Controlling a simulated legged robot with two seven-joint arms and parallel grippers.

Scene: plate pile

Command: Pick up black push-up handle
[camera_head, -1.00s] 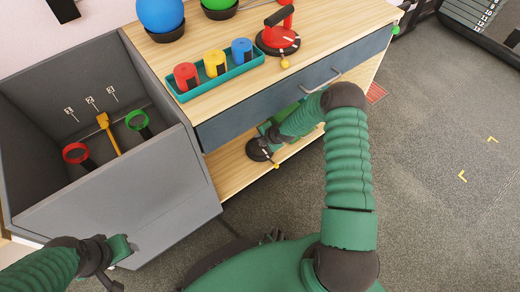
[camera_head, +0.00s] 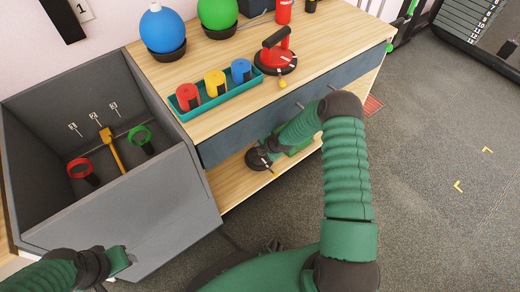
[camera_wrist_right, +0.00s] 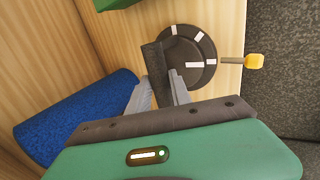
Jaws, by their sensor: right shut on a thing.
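The black push-up handle lies low on the cabinet's lower shelf. In the right wrist view its dark grip (camera_wrist_right: 154,72) stands between my fingers, beside its round black base (camera_wrist_right: 190,55) with white marks and a yellow knob (camera_wrist_right: 254,61). In the head view its base (camera_head: 257,159) shows at the shelf's front edge, the grip hidden by my arm. My right gripper (camera_wrist_right: 159,88) is shut on the grip. My left gripper (camera_head: 118,260) hangs in front of the grey bin, empty as far as I see; its finger opening is unclear.
A red push-up handle (camera_head: 276,58) with a black grip stands on the cabinet top (camera_head: 330,45). Beside it is a teal tray (camera_head: 222,106) with coloured cylinders. A blue cylinder (camera_wrist_right: 75,115) lies beside my right gripper. The grey bin (camera_head: 130,220) stands left; open floor lies right.

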